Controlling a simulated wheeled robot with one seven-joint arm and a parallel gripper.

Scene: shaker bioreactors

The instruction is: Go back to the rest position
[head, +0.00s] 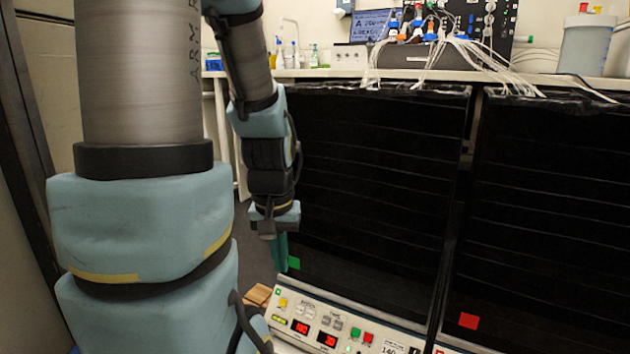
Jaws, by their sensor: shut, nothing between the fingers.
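My gripper (281,262) hangs downward at the end of my arm, in the left middle of the head view. Its teal fingers look closed together, with nothing seen between them. They are in front of the left edge of the left black shaker front (375,180), just above its control panel (345,325). I cannot tell whether the fingertips touch the panel or the front. A green square (294,263) on the black front shows just right of the fingertips.
A second black front (550,210) with a red square (468,321) stands to the right. A bench top (330,73) above carries bottles, cables and a clear container (585,45). A wooden piece (258,295) lies left of the panel. A wall is close on the left.

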